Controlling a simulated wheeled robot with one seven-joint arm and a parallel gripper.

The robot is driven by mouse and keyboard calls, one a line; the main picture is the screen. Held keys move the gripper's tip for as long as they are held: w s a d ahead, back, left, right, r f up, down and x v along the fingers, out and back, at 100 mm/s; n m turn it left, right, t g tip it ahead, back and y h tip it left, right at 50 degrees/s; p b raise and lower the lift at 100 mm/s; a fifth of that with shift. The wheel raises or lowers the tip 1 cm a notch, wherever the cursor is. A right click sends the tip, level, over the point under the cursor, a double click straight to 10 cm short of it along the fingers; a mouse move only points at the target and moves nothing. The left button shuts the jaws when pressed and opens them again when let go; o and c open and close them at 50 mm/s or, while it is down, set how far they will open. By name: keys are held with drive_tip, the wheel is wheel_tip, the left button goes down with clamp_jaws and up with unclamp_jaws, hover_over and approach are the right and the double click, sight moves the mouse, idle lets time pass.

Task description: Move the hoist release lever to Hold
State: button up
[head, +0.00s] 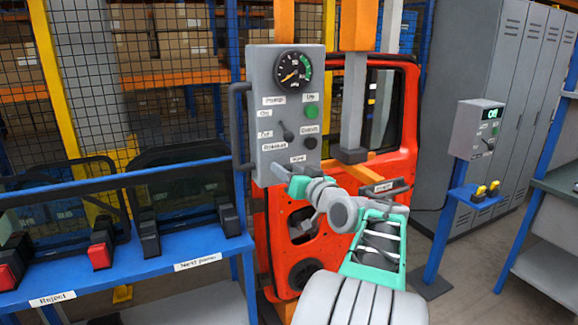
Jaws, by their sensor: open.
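The grey hoist control panel (257,84) stands in front of the red door, left of centre. A dark lever (286,133) sits on its lower half, tilted up and to the left. A Release label (275,146) is below left of it and a Hold label (297,159) lower right. I cannot tell for sure whether this is the release lever or the On/Off switch. My gripper (279,173) is open at the panel's lower edge, just below these labels. It appears empty. Contact with the panel cannot be told, and my wrist may hide part of the lower edge.
The panel also carries a dial gauge (293,68), a green button (311,111) and a dark button (311,142). The red door (400,140) hangs behind. A blue rack (130,268) is at left. A grey box (476,130) on a blue post is at right.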

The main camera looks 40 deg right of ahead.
drive_tip(key=shift+w, duration=0.15)
clamp_jaws()
idle(0.4)
idle(0.9)
